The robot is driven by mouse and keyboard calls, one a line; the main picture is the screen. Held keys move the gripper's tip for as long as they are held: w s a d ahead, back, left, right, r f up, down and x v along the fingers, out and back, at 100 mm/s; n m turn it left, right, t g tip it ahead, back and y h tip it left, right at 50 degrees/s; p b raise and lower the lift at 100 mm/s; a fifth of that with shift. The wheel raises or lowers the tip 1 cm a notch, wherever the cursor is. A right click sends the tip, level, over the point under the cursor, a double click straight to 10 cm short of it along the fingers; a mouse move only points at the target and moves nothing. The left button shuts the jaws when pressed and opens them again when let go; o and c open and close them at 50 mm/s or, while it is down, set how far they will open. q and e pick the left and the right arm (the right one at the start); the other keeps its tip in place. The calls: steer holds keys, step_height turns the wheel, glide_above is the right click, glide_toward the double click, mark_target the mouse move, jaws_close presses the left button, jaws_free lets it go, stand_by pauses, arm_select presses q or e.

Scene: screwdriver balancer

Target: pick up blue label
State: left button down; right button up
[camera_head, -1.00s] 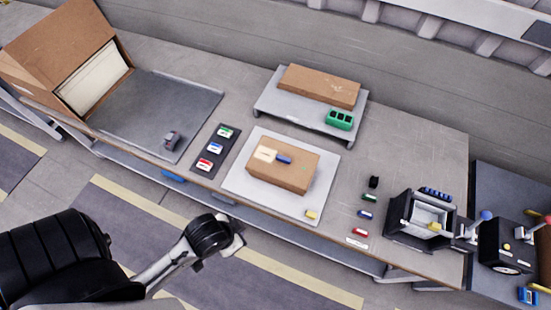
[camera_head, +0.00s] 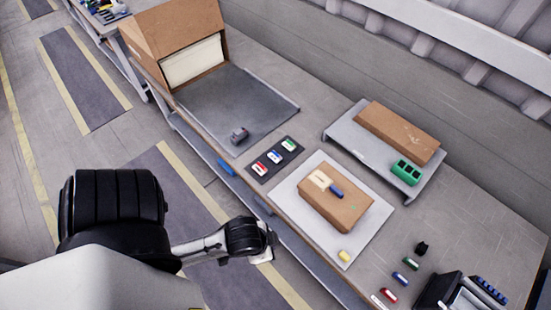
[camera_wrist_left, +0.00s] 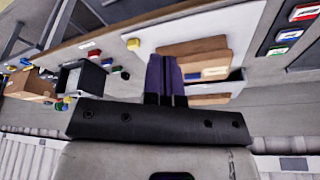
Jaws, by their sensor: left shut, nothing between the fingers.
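A blue-and-white label (camera_head: 275,157) lies in the dark tray (camera_head: 287,170), between a red-and-white label (camera_head: 259,169) and a green-and-white label (camera_head: 290,144). In the left wrist view the blue label (camera_wrist_left: 289,34) shows at the upper right, with the red one (camera_wrist_left: 306,12) and green one (camera_wrist_left: 276,50) beside it. My left gripper (camera_head: 266,257) is off the table's front edge, well apart from the tray. In the left wrist view its fingers (camera_wrist_left: 165,62) are together and empty. My right gripper is in neither view.
A cardboard box (camera_head: 340,200) with a blue item on top sits on a white board (camera_head: 288,200). A raised grey stand (camera_head: 345,128) holds a flat carton (camera_head: 398,132) and a green block (camera_head: 407,171). Small coloured blocks lie at the lower right. A large open carton (camera_head: 175,35) stands behind.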

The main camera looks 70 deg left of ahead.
arm_select(q)
steer(key=c, duration=1.8)
jaws_free()
steer(key=o, duration=1.7)
